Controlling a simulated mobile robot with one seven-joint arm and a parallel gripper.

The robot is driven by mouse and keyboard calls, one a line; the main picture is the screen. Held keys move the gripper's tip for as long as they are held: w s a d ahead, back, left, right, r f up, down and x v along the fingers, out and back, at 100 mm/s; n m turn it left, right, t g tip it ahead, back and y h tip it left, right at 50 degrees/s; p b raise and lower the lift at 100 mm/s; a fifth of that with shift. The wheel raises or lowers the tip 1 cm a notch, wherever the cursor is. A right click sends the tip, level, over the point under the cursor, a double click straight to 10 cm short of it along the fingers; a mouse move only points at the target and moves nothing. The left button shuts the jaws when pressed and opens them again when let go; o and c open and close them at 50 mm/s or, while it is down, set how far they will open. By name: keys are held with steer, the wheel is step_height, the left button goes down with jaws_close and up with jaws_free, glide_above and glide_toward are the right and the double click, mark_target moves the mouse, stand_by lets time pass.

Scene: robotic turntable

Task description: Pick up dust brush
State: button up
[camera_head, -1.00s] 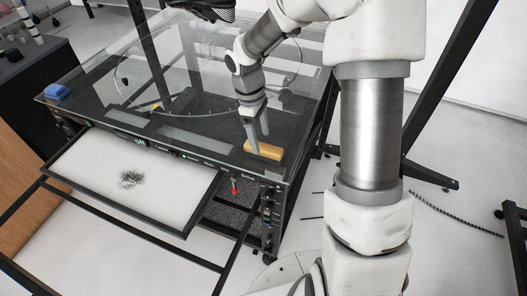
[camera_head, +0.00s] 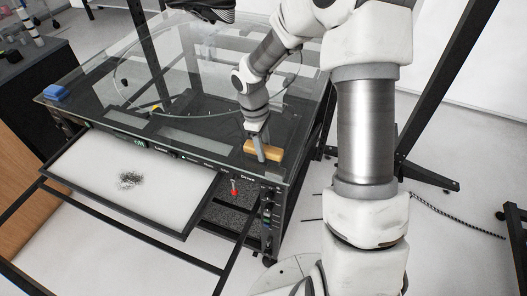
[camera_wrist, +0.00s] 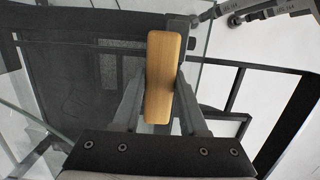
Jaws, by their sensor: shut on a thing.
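The dust brush shows as a wooden block (camera_head: 275,152), light brown and long, at the right front corner of the glass-topped table (camera_head: 190,105). My gripper (camera_head: 259,150) comes down onto it from above, with its fingers around the wood. In the wrist view the wooden brush (camera_wrist: 161,75) stands lengthwise in the picture between the two fingers of my gripper (camera_wrist: 162,105). The gripper is shut on it. Bristles are hidden. I cannot tell whether the brush touches the table or is slightly raised.
A white drawer tray (camera_head: 95,165) with a pile of grey shavings (camera_head: 131,180) juts from the table front. A red knob (camera_head: 234,192) and dark frame posts stand close by.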

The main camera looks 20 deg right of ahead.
mark_target(267, 150)
steer(key=shift+r, duration=0.15)
jaws_close()
steer(key=shift+r, duration=0.3)
steer(key=r, duration=0.4)
steer(key=shift+s+p, duration=0.3)
steer(key=shift+p, duration=0.1)
steer(key=s+a+r+p, duration=0.1)
steer(key=s+r, duration=0.5)
steer(key=s, duration=0.5)
steer(key=shift+a, duration=0.15)
steer(key=shift+o, duration=2.2)
jaws_free()
jaws_close()
